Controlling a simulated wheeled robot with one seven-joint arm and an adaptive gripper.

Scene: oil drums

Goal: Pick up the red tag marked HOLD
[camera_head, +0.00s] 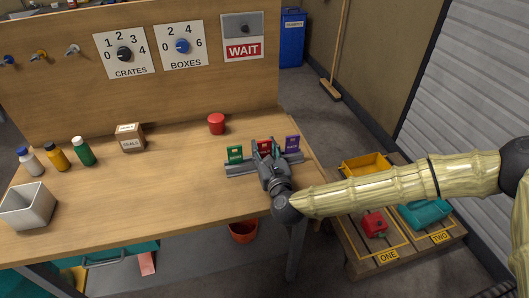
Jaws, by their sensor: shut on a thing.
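The red tag (264,146) stands in a grey rack (240,169) near the right end of the wooden bench, between a green tag (235,154) and a purple tag (292,143). Its lettering is too small to read. My gripper (266,153) reaches over the rack from the front, its fingers shut on the red tag. The fingers and gripper body hide the tag's lower part. I cannot tell whether the tag is clear of the rack.
A red cylinder (216,123) and a small box (130,137) stand farther back. Several bottles and a white bin (28,206) are at the left. A backboard (180,85) with dials closes the rear. The bench's front middle is clear. A low pallet (360,250) stands right.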

